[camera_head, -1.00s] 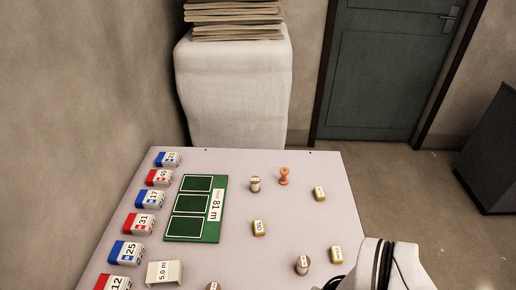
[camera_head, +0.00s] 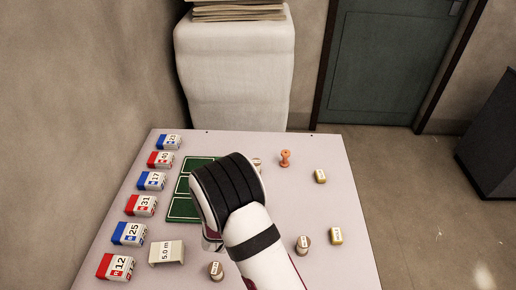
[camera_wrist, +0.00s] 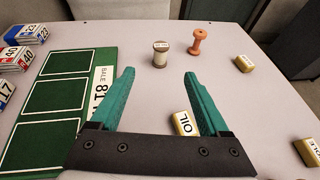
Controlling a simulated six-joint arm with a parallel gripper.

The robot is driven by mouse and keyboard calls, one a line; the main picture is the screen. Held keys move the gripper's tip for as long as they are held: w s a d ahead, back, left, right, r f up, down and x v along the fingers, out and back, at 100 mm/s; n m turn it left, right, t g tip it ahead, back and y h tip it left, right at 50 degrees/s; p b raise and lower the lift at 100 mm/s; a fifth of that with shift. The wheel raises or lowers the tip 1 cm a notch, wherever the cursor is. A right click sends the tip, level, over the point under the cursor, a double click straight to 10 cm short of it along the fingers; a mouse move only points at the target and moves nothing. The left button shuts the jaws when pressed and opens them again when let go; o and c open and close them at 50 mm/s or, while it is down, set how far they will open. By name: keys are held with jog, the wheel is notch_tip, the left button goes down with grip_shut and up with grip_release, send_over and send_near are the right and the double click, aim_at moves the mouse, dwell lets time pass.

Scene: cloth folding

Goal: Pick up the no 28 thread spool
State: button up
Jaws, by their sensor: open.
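A pale thread spool with a dark band and a label on top (camera_wrist: 161,54) stands upright beyond my fingertips in the wrist view. In the head view it (camera_head: 257,165) is partly hidden by my arm. Two more labelled spools stand near the front, one at centre right (camera_head: 303,245) and one at the front edge (camera_head: 216,271). Their numbers are too small to read, so I cannot tell which is no 28. My gripper (camera_wrist: 158,73) is open and empty, its green fingers short of the pale spool. The head view hides its fingertips.
An orange spool-shaped piece (camera_wrist: 197,41) stands right of the pale spool. A yellow OIL block (camera_wrist: 185,123) lies near my right finger. A green board (camera_head: 181,208) is at left, beside red and blue numbered boxes (camera_head: 129,234).

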jog(key=x, duration=1.5)
jog(key=shift+w+f, duration=0.25)
jog(key=shift+f, duration=0.05)
grip_shut()
